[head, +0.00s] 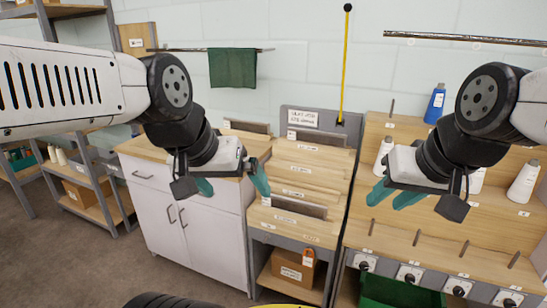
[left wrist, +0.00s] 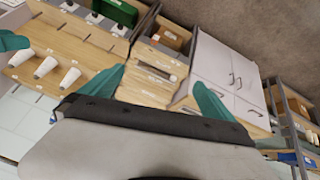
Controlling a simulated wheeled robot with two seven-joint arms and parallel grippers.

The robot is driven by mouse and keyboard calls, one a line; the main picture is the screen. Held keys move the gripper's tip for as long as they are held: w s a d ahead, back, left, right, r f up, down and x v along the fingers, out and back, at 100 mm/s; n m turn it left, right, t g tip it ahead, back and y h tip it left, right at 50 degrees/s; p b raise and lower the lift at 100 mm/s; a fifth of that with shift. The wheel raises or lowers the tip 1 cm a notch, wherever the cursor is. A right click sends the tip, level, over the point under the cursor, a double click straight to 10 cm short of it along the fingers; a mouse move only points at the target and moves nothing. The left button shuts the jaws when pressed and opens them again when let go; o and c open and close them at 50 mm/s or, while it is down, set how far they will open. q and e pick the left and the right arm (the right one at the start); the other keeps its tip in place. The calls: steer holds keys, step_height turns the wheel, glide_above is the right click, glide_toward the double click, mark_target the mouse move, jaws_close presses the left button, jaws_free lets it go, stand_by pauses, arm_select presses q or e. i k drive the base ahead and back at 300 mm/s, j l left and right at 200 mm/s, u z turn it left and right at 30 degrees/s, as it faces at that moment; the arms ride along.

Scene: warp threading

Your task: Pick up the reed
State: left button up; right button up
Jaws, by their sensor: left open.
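A wooden slotted rack (head: 312,165) with white labels stands in the middle of the head view. Thin grey-brown panels stand in its slots, one at the front (head: 300,206) and one near the back (head: 316,136). They look like reeds, but I cannot tell which is the task's reed. My left gripper (head: 234,186) is open and empty, in the air in front of the rack's left side. In the left wrist view its teal fingers (left wrist: 160,78) are apart with the rack beyond them. My right gripper (head: 394,196) hangs to the rack's right, its teal fingers apart and empty.
A white cabinet (head: 187,220) stands left of the rack. A wooden bench (head: 430,233) with white cones (head: 523,182) and a blue bottle (head: 435,102) is on the right. A yellow rod (head: 345,65) rises behind the rack. A cardboard box (head: 293,268) sits underneath.

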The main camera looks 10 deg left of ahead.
mark_target(251, 125)
steer(key=i+j+z, duration=0.1)
steer(key=j+z, duration=0.25)
steer(key=i+j+z, duration=0.1)
steer(key=z, duration=0.25)
steer(key=j+z, duration=0.5)
steer(key=j, duration=2.25)
steer(key=i+j, duration=0.15)
steer(key=j, duration=1.35)
steer(key=i+l, duration=0.15)
steer(key=z, duration=0.05)
